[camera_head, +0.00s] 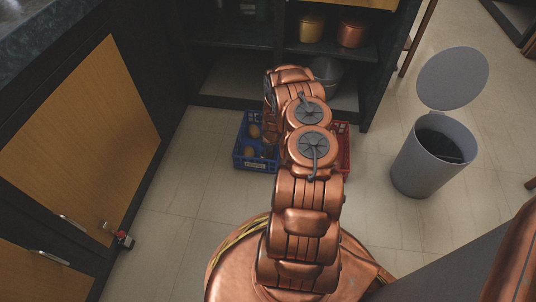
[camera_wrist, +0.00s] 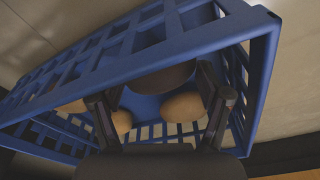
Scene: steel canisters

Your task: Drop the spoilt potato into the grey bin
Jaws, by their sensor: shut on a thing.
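My gripper (camera_wrist: 160,84) is shut on a dark brown potato (camera_wrist: 160,77), which looks like the spoilt one. The wrist view shows it at the blue crate (camera_wrist: 262,75), with the slatted crate walls around the fingers. Paler potatoes (camera_wrist: 182,107) lie in the crate close to the fingers. In the head view, my arm hides the gripper and the held potato. The blue crate (camera_head: 240,162) shows there on the floor, left of my arm. The grey bin (camera_head: 408,165) stands on the floor at the right. Its round lid (camera_head: 453,77) is raised and its dark inside shows.
A red crate (camera_head: 345,160) is partly hidden behind my arm. Dark shelves (camera_head: 238,39) with copper pots (camera_head: 351,34) and a grey bucket (camera_head: 327,72) stand behind. Wood-fronted cabinets (camera_head: 80,140) line the left. The tiled floor between the red crate and bin is clear.

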